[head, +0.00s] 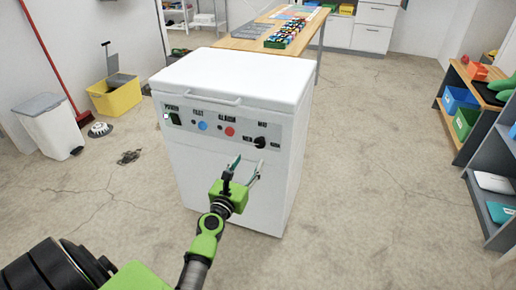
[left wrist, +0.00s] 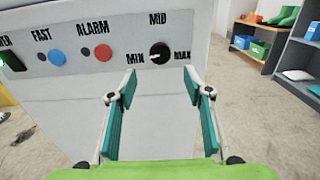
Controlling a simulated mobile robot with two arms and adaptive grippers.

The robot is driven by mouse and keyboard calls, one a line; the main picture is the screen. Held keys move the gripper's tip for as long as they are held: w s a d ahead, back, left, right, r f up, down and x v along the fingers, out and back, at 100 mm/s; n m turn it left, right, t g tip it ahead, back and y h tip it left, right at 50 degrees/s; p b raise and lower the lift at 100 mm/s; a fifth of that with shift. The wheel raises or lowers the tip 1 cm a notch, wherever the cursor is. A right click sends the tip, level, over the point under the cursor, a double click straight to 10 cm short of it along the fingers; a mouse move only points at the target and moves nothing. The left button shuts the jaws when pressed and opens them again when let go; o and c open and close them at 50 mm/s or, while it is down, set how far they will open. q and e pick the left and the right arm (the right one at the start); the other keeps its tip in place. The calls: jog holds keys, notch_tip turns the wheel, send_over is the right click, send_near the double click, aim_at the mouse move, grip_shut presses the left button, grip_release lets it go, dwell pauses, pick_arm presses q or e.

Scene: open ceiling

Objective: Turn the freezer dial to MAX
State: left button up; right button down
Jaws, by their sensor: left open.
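The white chest freezer (head: 205,180) stands in the middle of the head view with its lid closed. The black freezer dial (head: 260,142) is at the right end of its grey front panel. In the left wrist view, the dial (left wrist: 161,53) sits between the printed MIN and MAX, under MID. Its white mark appears to point left, towards MIN. My left gripper (head: 246,168) is open and empty, in front of the freezer and just below the dial. In the left wrist view, its teal-padded fingers (left wrist: 156,88) are spread below the dial, apart from it. My right gripper is not in view.
A green-lit power switch (head: 174,119), a blue FAST button (head: 202,126) and a red ALARM button (head: 230,131) share the panel. A wooden table (head: 240,44) stands behind the freezer. Shelves (head: 480,160) are at right, a white bin (head: 47,128) at left. Floor around the freezer is mostly clear.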

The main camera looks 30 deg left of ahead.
aim_at(259, 145)
pick_arm(q)
jog(key=b+x, duration=0.1)
jog(key=x, duration=0.8)
jog(key=shift+w+f, duration=0.15)
jog(key=shift+w, duration=0.05)
jog(key=shift+w+a+b, duration=0.1)
jog(key=shift+w+b, duration=0.2)
jog(key=shift+w, duration=0.1)
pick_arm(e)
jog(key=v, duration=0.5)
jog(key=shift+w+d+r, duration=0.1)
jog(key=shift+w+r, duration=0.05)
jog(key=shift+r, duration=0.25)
pick_arm(q)
jog(key=c, duration=1.1)
